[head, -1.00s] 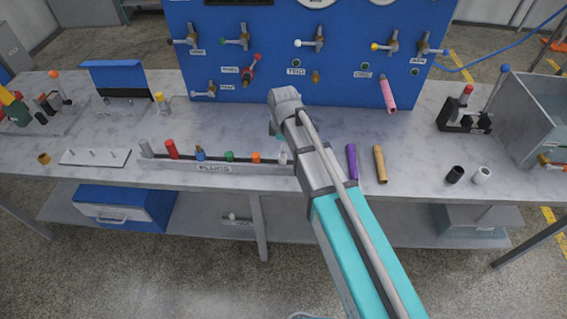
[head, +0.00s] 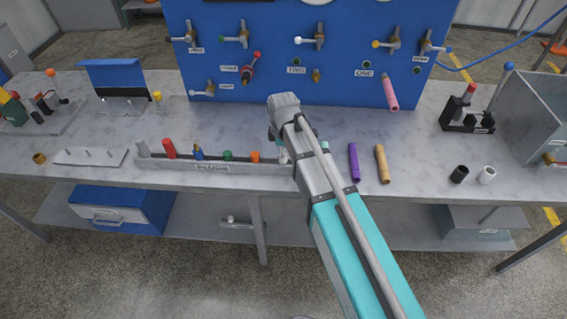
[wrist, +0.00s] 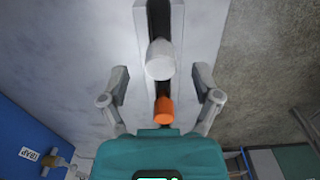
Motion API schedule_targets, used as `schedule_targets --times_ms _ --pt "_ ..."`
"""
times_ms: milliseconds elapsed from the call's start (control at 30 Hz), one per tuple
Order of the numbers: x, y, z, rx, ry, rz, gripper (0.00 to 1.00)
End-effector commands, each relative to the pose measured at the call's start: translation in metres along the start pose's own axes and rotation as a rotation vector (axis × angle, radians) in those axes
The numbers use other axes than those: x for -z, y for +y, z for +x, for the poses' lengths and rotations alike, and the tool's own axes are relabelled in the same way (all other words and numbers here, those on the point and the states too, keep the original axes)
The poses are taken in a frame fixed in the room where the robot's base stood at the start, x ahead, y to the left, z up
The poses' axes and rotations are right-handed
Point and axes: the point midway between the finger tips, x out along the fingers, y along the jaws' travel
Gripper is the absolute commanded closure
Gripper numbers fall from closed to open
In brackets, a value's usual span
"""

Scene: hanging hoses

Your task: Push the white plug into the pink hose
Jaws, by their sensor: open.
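The white plug (wrist: 160,60) stands in the plug rack, between the spread fingers of my gripper (wrist: 161,78) in the wrist view. The gripper is open and empty, with a gap on both sides of the plug. In the head view my arm hides most of the gripper and part of the white plug (head: 283,156). The pink hose (head: 391,93) hangs from the blue panel at the right, its lower end above the bench.
The rack (head: 185,164) also holds several other plugs; the orange plug (wrist: 164,110) is close beside the white one. A purple tube (head: 354,162) and a tan tube (head: 381,164) lie right of my arm. The blue panel (head: 330,85) stands behind.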

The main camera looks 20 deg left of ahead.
Motion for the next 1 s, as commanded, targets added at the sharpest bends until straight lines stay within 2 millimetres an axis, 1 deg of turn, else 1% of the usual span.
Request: schedule_targets --times_ms 33,100,300,967,1000 --pt "0.0 0.0 0.008 0.0 0.0 0.0 0.19" --pt "0.0 0.0 0.013 0.0 0.0 0.0 0.19" --pt "0.0 0.0 0.021 0.0 0.0 0.0 0.19" --pt "0.0 0.0 0.021 0.0 0.0 0.0 0.19" --pt "0.0 0.0 0.021 0.0 0.0 0.0 0.25"
